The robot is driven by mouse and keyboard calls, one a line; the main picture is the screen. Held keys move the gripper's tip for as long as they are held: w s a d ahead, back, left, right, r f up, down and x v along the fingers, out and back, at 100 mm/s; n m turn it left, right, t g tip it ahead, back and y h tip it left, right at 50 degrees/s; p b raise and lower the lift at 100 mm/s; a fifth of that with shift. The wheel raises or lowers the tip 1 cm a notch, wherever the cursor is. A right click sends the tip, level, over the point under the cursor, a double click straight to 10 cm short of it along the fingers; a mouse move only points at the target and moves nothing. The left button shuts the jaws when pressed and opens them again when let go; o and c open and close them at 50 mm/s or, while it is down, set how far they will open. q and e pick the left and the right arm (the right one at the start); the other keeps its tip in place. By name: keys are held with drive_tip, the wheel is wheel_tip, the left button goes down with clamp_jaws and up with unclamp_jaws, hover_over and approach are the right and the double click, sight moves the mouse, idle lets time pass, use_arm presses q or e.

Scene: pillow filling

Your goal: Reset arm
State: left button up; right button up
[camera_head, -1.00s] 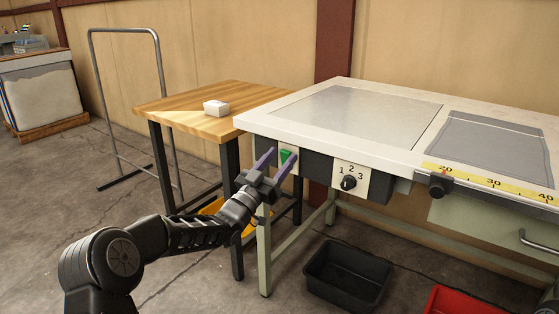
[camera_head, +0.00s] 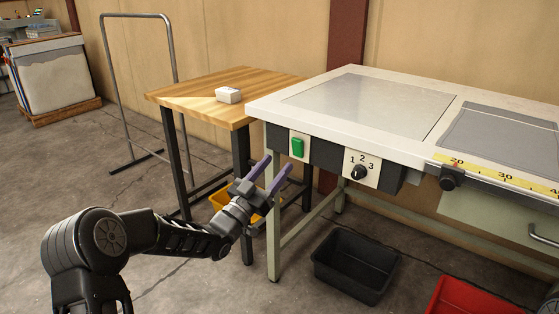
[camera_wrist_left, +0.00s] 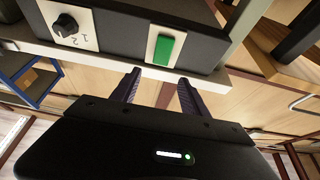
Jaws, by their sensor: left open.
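My left gripper (camera_head: 272,176) is open and empty in the head view. It is below and a little left of the green switch (camera_head: 297,146) on the machine's front panel, apart from it. In the left wrist view its two purple fingers (camera_wrist_left: 157,90) are spread, with the green switch (camera_wrist_left: 163,50) beyond them. My left arm comes in from the lower left. My right gripper is not in view.
A wooden table (camera_head: 190,93) with a white box (camera_head: 228,95) stands left. A black bin (camera_head: 355,265), red bin (camera_head: 462,298) and yellow bin (camera_head: 222,198) sit below.

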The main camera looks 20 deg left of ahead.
use_arm(q)
drive_tip(key=s+d+f+n+g+y, duration=0.1)
drive_tip(key=s+f+n+g+y, duration=0.25)
drive_tip(key=f, duration=1.05)
drive_tip(key=s+d+f+n+g+y, duration=0.2)
drive_tip(key=s+f+g, duration=0.25)
drive_tip(key=f, duration=0.95)
drive_tip(key=s+d+f+n+g, duration=0.1)
drive_tip(key=s+d+f+g, duration=0.2)
drive_tip(key=s+f, duration=0.35)
drive_tip(key=s+d+f+g, duration=0.2)
drive_tip(key=s+f+g, duration=0.1)
drive_tip(key=s+f, duration=0.4)
drive_tip(key=s+d+f+g, duration=0.3)
drive_tip(key=s, duration=0.7)
drive_tip(key=s+d+f+g, duration=0.2)
drive_tip(key=s+g, duration=0.1)
drive_tip(key=s, duration=0.7)
wheel_tip(320, 180, up, 30)
drive_tip(key=s+d+h+p, duration=0.1)
drive_tip(key=s+d+p, duration=0.1)
drive_tip(key=p, duration=2.8)
drive_tip(key=shift+d, duration=0.4)
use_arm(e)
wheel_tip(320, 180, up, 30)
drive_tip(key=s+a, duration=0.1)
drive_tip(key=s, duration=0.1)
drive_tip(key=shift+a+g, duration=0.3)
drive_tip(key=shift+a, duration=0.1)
